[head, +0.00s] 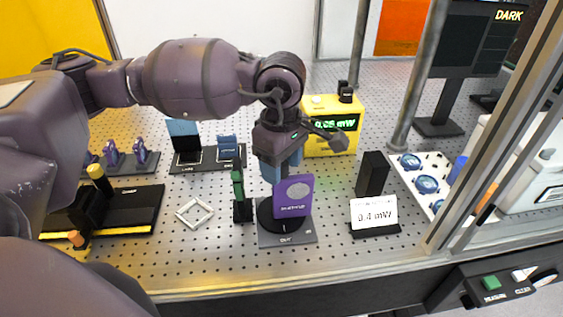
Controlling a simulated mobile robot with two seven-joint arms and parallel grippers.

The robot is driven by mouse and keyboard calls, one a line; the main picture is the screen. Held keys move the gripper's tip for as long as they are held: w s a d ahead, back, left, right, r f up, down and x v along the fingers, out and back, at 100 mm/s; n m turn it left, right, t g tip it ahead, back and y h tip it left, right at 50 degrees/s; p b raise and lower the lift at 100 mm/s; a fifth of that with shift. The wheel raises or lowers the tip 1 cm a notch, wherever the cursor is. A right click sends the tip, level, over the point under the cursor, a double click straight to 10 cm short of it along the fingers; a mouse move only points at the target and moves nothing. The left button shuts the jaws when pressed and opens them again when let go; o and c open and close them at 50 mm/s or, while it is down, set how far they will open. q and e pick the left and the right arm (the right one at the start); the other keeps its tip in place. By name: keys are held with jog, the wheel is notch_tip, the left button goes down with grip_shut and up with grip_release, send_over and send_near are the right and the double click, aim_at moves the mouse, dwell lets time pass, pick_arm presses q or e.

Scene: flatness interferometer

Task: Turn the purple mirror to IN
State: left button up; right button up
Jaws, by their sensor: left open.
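The purple mirror (293,197) is an upright purple plate with white lettering. It stands on a round black turntable on a grey base plate (287,240). The base plate's front edge reads OUT; a smaller mark at its right looks like IN but is hard to read. The mirror's face is turned towards me, above the OUT side. My left gripper (283,172) points down from above, just behind the mirror's top edge. It is open; its fingertips are partly hidden by the mirror, and I cannot tell whether they touch it. My right gripper is not in view.
A dark green post (238,190) stands close left of the mirror, with a white square frame (194,213) beyond. To the right are a 0.4 mW card (374,213) and a black block (372,174). A yellow power meter (335,128) is behind. A metal frame post (500,130) borders the right.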

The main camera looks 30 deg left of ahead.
pick_arm(q)
jog(key=c, duration=0.9)
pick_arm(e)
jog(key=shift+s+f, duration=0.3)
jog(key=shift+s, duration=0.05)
